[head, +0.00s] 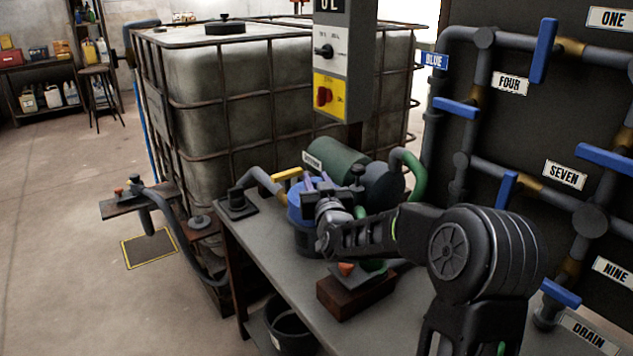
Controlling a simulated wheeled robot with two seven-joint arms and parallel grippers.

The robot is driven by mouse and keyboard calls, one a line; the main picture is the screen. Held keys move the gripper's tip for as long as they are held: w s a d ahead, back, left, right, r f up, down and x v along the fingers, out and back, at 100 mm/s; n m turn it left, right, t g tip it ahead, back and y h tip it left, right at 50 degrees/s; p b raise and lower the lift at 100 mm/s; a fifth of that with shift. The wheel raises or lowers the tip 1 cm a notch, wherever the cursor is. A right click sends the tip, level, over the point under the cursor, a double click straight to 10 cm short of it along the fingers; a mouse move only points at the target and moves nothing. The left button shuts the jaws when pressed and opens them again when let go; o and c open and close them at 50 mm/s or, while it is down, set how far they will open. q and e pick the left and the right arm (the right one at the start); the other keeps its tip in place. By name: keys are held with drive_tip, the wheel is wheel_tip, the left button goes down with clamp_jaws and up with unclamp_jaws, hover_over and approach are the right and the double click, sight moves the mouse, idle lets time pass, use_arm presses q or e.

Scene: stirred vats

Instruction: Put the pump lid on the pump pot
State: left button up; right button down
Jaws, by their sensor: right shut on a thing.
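The pump pot (304,238) is a dark, round vessel on the grey bench, beside the green motor. A blue round part that looks like the pump lid (296,212) is at its top. My right gripper (318,186) reaches over the pot from the right, and its fingers are shut on the lid. The gripper and wrist hide much of the lid and the pot's right side. I cannot tell whether the lid touches the rim or is a little above it. My left gripper is not in view.
A green motor (338,160) stands behind the pot, with a green hose (412,172) to its right. A wooden block (352,294) lies in front. A control box (345,60) hangs above. Pipes with blue valve handles (545,50) fill the right. The bench's left front (258,240) is clear.

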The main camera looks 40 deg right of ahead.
drive_tip(key=shift+f, duration=0.1)
drive_tip(key=c, duration=1.4)
unclamp_jaws()
drive_tip(key=shift+o, duration=0.2)
drive_tip(key=shift+s, duration=0.2)
drive_tip(key=shift+b+v, duration=0.8)
drive_tip(key=shift+v, duration=1.65)
drive_tip(key=v, duration=0.5)
drive_tip(key=shift+s+a+b, duration=0.2)
drive_tip(key=shift+s+b, duration=0.15)
drive_tip(key=shift+b, duration=0.05)
